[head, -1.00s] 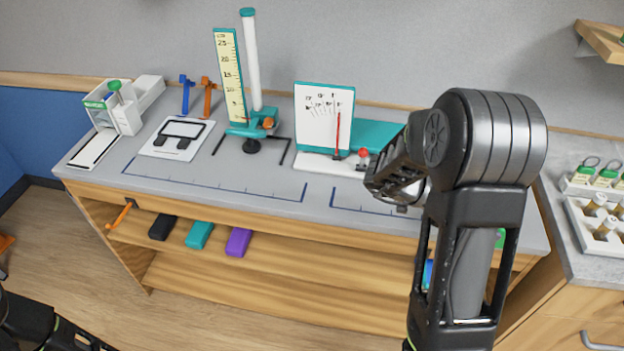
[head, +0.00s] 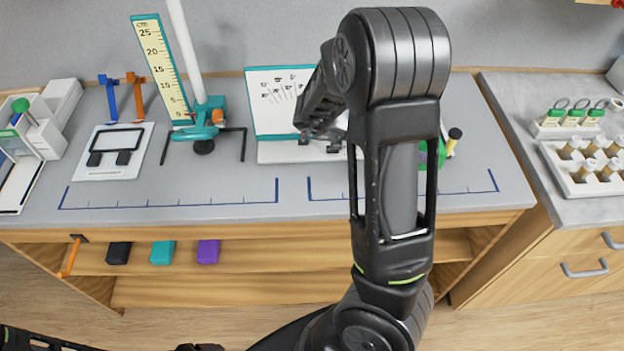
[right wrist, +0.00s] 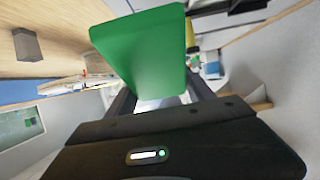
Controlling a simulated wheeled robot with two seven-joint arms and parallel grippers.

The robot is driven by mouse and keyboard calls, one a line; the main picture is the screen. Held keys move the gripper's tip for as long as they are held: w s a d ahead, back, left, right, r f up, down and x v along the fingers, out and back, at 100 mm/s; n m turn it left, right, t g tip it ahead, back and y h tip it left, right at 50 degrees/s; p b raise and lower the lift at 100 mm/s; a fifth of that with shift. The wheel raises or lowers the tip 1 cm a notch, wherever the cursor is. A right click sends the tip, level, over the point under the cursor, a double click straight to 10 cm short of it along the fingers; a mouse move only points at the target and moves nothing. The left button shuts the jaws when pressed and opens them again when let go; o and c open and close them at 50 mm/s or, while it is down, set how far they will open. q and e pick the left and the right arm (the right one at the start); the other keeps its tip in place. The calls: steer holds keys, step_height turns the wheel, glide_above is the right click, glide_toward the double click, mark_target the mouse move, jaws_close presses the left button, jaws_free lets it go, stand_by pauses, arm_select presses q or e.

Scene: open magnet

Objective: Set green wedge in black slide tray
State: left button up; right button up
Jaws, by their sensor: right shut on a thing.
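My right gripper (right wrist: 160,104) is shut on the green wedge (right wrist: 140,52), which stands out large from the jaws in the right wrist view. In the head view the right gripper is hidden behind my own arm. A green piece (head: 432,153) shows beside the arm link above the right part of the bench, probably the same wedge. I cannot pick out the black slide tray for sure; a small black block (head: 118,253) sits on the shelf under the bench top.
The grey bench top (head: 235,185) is clear along its front. A ruler stand (head: 160,70), a white dial board (head: 270,100) and a white plate with black clips (head: 115,150) stand behind. A vial rack (head: 590,165) is on the right counter. A yellow-and-black item (head: 452,142) is near the green piece.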

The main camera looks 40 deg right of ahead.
steer(key=shift+f, duration=0.35)
step_height(320, 180, down, 4)
steer(key=shift+f+b, duration=0.1)
steer(key=shift+b, duration=0.7)
steer(key=shift+f, duration=0.65)
steer(key=shift+f, duration=1.85)
